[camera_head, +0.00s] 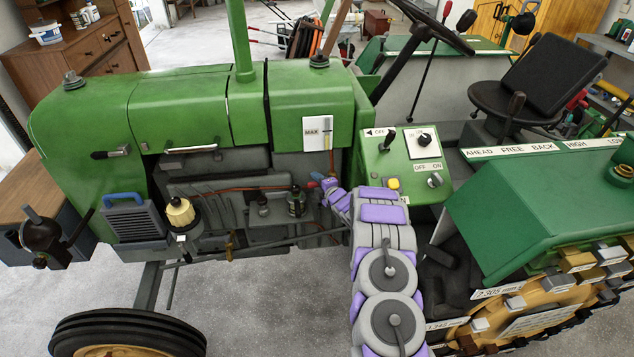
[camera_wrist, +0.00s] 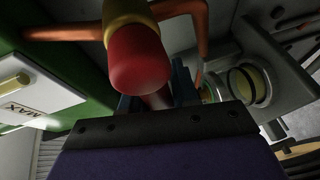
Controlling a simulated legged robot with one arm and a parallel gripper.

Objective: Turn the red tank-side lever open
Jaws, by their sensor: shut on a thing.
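The red lever (camera_wrist: 139,62) shows large in the wrist view as a rounded red end with a yellow collar behind it, beside an orange-brown pipe. In the head view a small red part (camera_head: 317,176) of it shows on the tractor's near side, under the green tank (camera_head: 312,105). My gripper (camera_head: 328,184) reaches up to it there. In the wrist view the dark fingers of my gripper (camera_wrist: 156,88) stand on both sides of the lever, shut on it. The red end partly hides the fingers and their contact.
A MAX gauge plate (camera_head: 318,132) sits just above my gripper. A green switch panel (camera_head: 400,160) is close to its right. A round fitting (camera_wrist: 247,84) is right of the lever in the wrist view. Open floor (camera_head: 270,310) lies below.

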